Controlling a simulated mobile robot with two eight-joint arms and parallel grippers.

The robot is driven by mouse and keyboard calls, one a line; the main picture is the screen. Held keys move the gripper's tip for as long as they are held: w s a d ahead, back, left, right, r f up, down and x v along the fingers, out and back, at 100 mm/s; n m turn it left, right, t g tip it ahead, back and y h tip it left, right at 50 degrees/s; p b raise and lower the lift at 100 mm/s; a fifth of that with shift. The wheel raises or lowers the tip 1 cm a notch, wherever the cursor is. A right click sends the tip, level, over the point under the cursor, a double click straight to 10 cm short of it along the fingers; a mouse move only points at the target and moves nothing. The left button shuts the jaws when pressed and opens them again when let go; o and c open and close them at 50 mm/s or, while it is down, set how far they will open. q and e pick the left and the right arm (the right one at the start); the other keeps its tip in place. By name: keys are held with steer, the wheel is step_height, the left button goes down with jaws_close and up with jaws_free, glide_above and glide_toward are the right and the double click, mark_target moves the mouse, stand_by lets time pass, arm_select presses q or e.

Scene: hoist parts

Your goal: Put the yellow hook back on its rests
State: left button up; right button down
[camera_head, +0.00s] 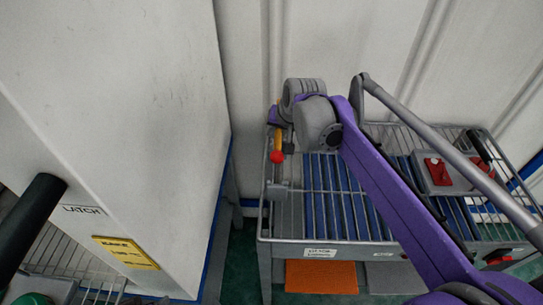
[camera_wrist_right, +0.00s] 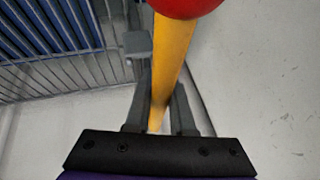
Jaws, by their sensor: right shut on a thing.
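The yellow hook (camera_head: 278,142) is a yellow bar with a red ball (camera_head: 277,157) at its end, at the left side of the wire-topped cart. My right gripper (camera_head: 288,148) is shut on it, with the red ball beyond the fingertips. In the right wrist view the yellow bar (camera_wrist_right: 171,60) runs between the two grey fingers (camera_wrist_right: 160,100), and the red ball is cut off by the top edge. A small grey bracket (camera_head: 277,191), perhaps a rest, sits on the cart's left edge. It also shows left of the bar in the right wrist view (camera_wrist_right: 138,45). My left gripper is not in view.
The cart (camera_head: 330,242) has a wire rack over blue slats. A grey box with red parts (camera_head: 440,172) sits at its right. A white cabinet (camera_head: 130,130) with a LATCH label stands left, near a black rod (camera_head: 32,225). A pale wall is behind.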

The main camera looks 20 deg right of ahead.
mark_target(277, 157)
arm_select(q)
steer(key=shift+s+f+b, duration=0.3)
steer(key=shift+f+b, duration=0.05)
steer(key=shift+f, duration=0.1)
arm_select(e)
steer(key=shift+s+f, duration=0.2)
steer(key=shift+f, duration=4.2)
steer(key=shift+f+b, duration=0.35)
steer(key=shift+f, duration=0.25)
steer(key=c, duration=0.8)
jaws_free()
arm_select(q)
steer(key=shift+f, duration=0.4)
arm_select(e)
steer(key=shift+o, duration=0.2)
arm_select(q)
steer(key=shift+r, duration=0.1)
arm_select(e)
steer(key=shift+r, duration=0.1)
steer(key=shift+r+p, duration=0.3)
steer(key=shift+r, duration=0.1)
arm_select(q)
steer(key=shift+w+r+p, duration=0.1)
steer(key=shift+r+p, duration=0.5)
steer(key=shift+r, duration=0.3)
arm_select(e)
steer(key=v, duration=1.2)
